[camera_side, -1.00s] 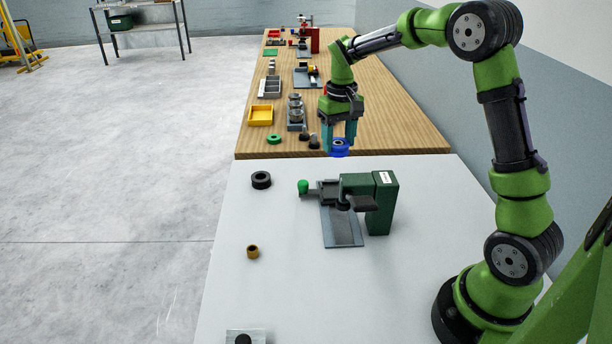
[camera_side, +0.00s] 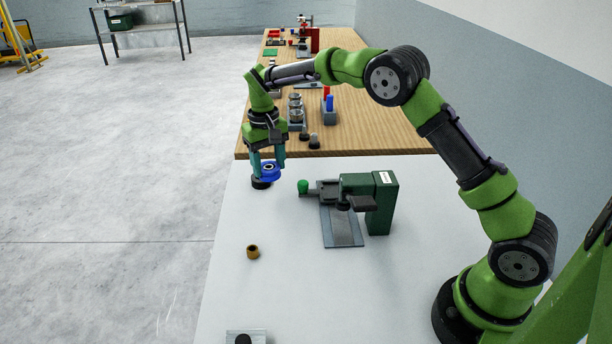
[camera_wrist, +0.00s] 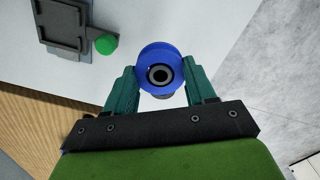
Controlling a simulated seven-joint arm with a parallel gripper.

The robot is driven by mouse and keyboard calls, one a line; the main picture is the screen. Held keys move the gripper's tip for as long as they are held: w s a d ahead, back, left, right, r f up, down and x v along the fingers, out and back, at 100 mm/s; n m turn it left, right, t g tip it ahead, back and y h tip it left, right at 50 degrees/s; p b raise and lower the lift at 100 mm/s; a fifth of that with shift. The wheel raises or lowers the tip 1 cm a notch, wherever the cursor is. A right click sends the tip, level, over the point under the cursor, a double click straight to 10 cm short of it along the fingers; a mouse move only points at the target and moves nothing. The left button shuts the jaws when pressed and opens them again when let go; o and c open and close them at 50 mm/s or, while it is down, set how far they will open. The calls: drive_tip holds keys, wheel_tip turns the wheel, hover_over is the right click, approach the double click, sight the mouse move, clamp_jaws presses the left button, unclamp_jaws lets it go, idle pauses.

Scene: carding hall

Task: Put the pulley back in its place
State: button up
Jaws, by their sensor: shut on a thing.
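My gripper (camera_side: 267,168) is shut on the blue pulley (camera_side: 270,171), which has a dark hub with a hole. The pulley shows between the two teal fingers in the wrist view (camera_wrist: 160,72). In the side view it is held above the white table, in front of a black ring (camera_side: 260,184) that it partly hides. I cannot tell the exact gap between them. A small grey plate with a dark post (camera_side: 243,338) stands at the table's bottom edge, partly cut off.
A green press-like fixture (camera_side: 382,203) with a green knob (camera_side: 303,186) stands right of my gripper; the knob also shows in the wrist view (camera_wrist: 106,44). A brass ring (camera_side: 253,251) lies nearer. The wooden bench (camera_side: 390,125) behind holds several parts. The white table's front middle is clear.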

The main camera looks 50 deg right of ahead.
drive_tip(key=shift+w+a+r+m, duration=0.1)
drive_tip(key=shift+w+a+m, duration=0.2)
drive_tip(key=shift+w+a, duration=0.65)
drive_tip(key=shift+m, duration=0.3)
drive_tip(key=f, duration=0.9)
drive_tip(key=shift+w+a, duration=0.15)
drive_tip(key=shift+a, duration=0.1)
drive_tip(key=shift+f, duration=0.2)
drive_tip(key=o, duration=1.3)
drive_tip(key=shift+c, duration=0.2)
